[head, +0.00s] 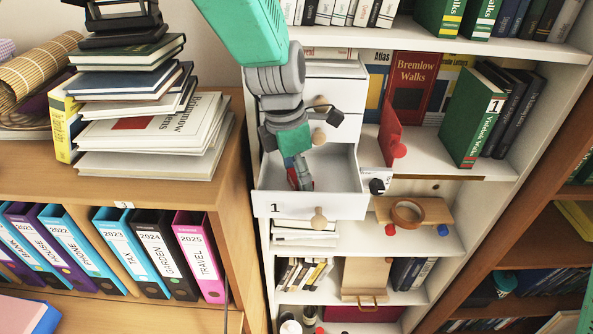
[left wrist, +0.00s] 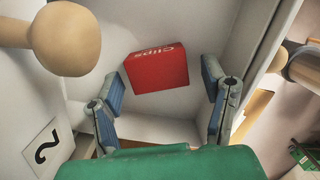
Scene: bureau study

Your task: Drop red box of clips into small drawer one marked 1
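The small drawer marked 1 (head: 268,207) is pulled out of the white cabinet, with a wooden knob on its front. My left gripper (head: 301,180) reaches down into it from above. In the left wrist view its blue fingers (left wrist: 160,100) are spread open. The red box of clips (left wrist: 157,68) lies beyond and between the fingertips, with a visible gap on both sides. A bit of red also shows at the fingers in the head view. Whether the box rests on the drawer floor is hard to tell. My right gripper is not in view.
Closed drawers stand above the open one; a wooden knob (left wrist: 62,38) and a face marked 2 (left wrist: 45,147) are close to my left gripper. A shelf to the right holds a tape roll (head: 408,213) and a red book (head: 414,85). A desk with stacked books is at left.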

